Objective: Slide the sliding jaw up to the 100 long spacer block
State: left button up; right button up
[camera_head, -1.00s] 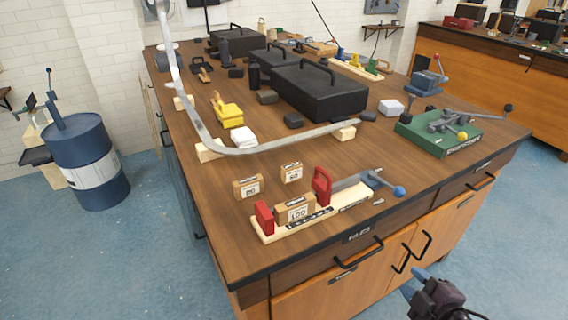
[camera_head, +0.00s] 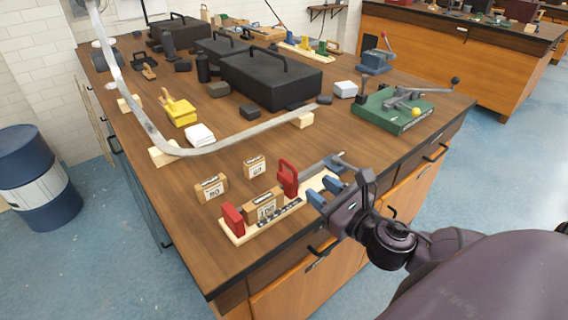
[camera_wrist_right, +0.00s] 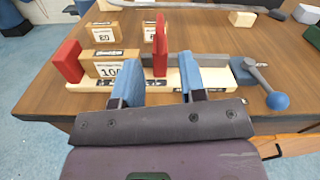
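The wooden vise base (camera_head: 240,236) lies near the table's front edge. Its red fixed jaw (camera_head: 232,219) stands at the left end. The 100 long spacer block (camera_head: 264,208) sits beside that jaw, also seen in the right wrist view (camera_wrist_right: 107,70). The red sliding jaw (camera_head: 288,178) stands upright to the block's right; a small gap shows between them in the right wrist view (camera_wrist_right: 160,48). My right gripper (camera_head: 325,191) is open and empty, its blue fingers at the near side of the base, one on each side of the sliding jaw in the wrist view (camera_wrist_right: 160,72). My left gripper is out of view.
Two smaller numbered blocks (camera_head: 211,188) (camera_head: 254,167) stand behind the vise. A curved metal strip (camera_head: 230,140) on wooden supports lies farther back. A green-based clamp tool (camera_head: 395,112) is at the right. A blue-ball handle (camera_wrist_right: 277,101) ends the vise's right side.

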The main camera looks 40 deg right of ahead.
aim_at(295, 170)
jog(key=shift+w+a, duration=0.15)
jog(key=shift+w, duration=1.65)
jog(key=shift+w+a, duration=0.15)
jog(key=shift+w, duration=1.65)
jog(key=shift+w+a, duration=0.15)
jog(key=shift+w, duration=1.65)
grip_shut()
